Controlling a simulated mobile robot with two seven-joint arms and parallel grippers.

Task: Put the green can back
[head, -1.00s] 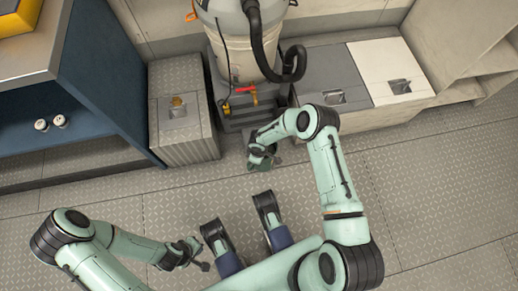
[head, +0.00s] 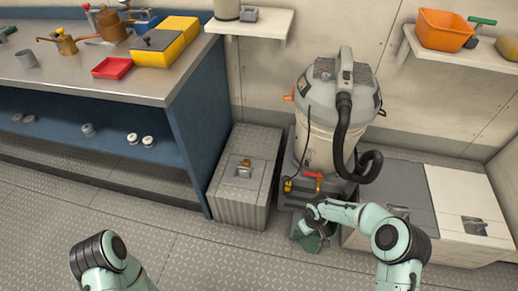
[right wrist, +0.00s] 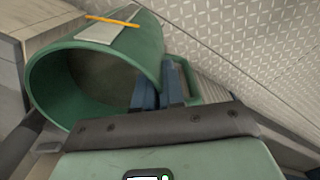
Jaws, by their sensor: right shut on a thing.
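The green can (right wrist: 95,75) fills the upper left of the right wrist view. It is a hollow cylinder with its wide mouth towards the camera, a handle on its right side and a pale label with an orange strip. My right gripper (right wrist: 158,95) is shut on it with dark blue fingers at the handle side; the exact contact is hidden. In the head view, the right gripper (head: 308,228) is low in front of the vacuum, and part of the green can (head: 311,243) shows below it. My left gripper is outside the frame.
A grey and white vacuum (head: 325,120) stands ahead, between a ribbed grey box (head: 245,185) and low lockers (head: 400,200). A blue bench (head: 190,125) on the left holds pots, a red tray (head: 112,68) and a yellow box (head: 165,45). An orange bin (head: 445,28) sits on the right shelf.

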